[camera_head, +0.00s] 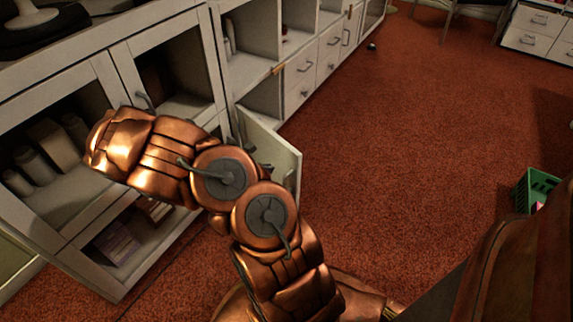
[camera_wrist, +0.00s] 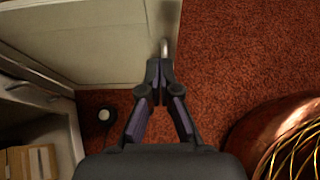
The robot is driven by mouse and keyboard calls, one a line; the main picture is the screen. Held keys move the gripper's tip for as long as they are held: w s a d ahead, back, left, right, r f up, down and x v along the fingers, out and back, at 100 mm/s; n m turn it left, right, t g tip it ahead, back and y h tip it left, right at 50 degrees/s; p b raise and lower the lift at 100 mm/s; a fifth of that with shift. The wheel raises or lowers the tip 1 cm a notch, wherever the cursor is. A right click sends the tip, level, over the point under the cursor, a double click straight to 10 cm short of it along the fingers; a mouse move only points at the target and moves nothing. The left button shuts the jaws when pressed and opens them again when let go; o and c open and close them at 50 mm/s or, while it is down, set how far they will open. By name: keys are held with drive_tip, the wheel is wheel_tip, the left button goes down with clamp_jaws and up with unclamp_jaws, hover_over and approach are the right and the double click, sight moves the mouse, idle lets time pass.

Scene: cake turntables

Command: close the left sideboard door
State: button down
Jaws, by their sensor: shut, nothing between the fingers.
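A white sideboard door (camera_head: 283,157) stands swung open over the red floor in the head view, partly hidden by my arm. In the wrist view a pale door panel (camera_wrist: 85,40) fills the upper left, with a metal handle (camera_wrist: 165,48) near its right edge. My gripper (camera_wrist: 160,64) is shut and empty, its fingertips just below the handle in the picture; I cannot tell whether they touch it. In the head view my arm hides most or all of the gripper. The white sideboard (camera_head: 85,75) runs along the left.
An open compartment at the wrist view's lower left holds a cardboard box (camera_wrist: 38,160). A small dark round object (camera_wrist: 105,115) shows beside it. Drawers (camera_head: 303,65) line the sideboard farther back. A green basket (camera_head: 533,185) stands at the right. The carpet (camera_head: 430,130) between is mostly clear.

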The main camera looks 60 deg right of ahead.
drive_tip(key=b, duration=0.3)
approach(293, 161)
drive_tip(key=x, duration=0.3)
drive_tip(key=f+x, duration=0.1)
drive_tip(key=x, duration=0.1)
drive_tip(key=shift+f, duration=0.1)
drive_tip(key=shift+s+d, duration=0.2)
drive_tip(key=shift+d, duration=0.5)
